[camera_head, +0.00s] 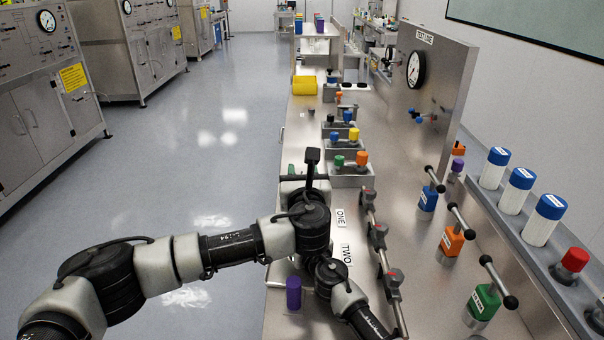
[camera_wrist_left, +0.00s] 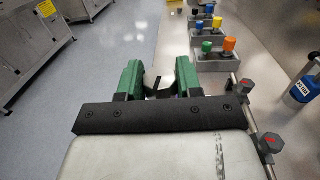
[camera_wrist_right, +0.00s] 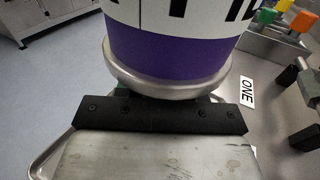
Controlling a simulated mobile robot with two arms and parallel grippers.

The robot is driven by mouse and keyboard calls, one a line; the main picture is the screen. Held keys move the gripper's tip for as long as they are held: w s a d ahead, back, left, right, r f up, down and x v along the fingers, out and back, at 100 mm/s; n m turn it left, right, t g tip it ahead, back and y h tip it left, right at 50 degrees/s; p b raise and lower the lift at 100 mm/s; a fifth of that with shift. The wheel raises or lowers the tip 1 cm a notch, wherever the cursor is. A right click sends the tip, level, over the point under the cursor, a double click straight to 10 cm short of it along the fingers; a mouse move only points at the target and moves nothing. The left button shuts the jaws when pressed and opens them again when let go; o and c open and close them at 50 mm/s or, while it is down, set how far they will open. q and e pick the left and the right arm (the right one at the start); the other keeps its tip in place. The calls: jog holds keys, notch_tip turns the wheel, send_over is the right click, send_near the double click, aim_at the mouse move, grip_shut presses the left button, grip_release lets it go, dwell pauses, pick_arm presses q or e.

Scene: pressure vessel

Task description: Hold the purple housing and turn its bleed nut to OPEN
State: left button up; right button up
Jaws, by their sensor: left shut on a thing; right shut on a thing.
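The purple housing (camera_wrist_right: 170,52) fills the top of the right wrist view, with a white lettered band and a metal rim at its lower edge. My right gripper (camera_wrist_right: 160,95) is shut on it; its fingers are mostly hidden under the rim. In the head view my left arm hides the housing and the right gripper. In the head view only a bit of the left gripper (camera_head: 303,172) shows.
A small purple cylinder (camera_head: 293,292) stands at the bench's left edge. A rail with grey knobs (camera_head: 378,236) runs right of my arms. Blue, orange and green (camera_head: 483,302) T-handled valves stand further right. Holders with coloured caps (camera_head: 350,174) lie ahead. The left floor is clear.

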pick_arm(q)
jog(key=shift+n+g+y, duration=0.3)
jog(key=shift+n+y, duration=0.8)
jog(key=shift+y, duration=0.6)
jog(key=shift+a, duration=0.1)
jog(key=o, duration=0.9)
jog(key=shift+o, duration=0.2)
jog(key=v, duration=1.2)
